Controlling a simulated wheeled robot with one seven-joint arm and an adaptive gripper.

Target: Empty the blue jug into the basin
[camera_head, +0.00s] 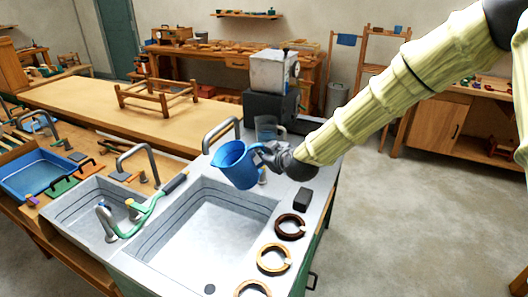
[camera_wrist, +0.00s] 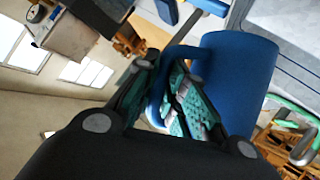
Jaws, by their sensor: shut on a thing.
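The blue jug (camera_head: 236,164) is held in the air over the back right corner of the large grey basin (camera_head: 205,232). It is tilted a little, with its spout toward the left. My gripper (camera_head: 268,156) is shut on the jug's handle from the right side. In the wrist view the blue jug (camera_wrist: 233,85) fills the right of centre, and my gripper's fingers (camera_wrist: 172,95) close around its handle. I cannot see into the jug. The visible basin floor looks bare.
A smaller sink (camera_head: 92,212) with a green-handled tool across its edge lies to the left. Brown rings (camera_head: 290,226) and a dark block (camera_head: 302,199) sit on the right rim. A clear container (camera_head: 268,129) and a grey-and-black machine (camera_head: 272,88) stand behind the jug.

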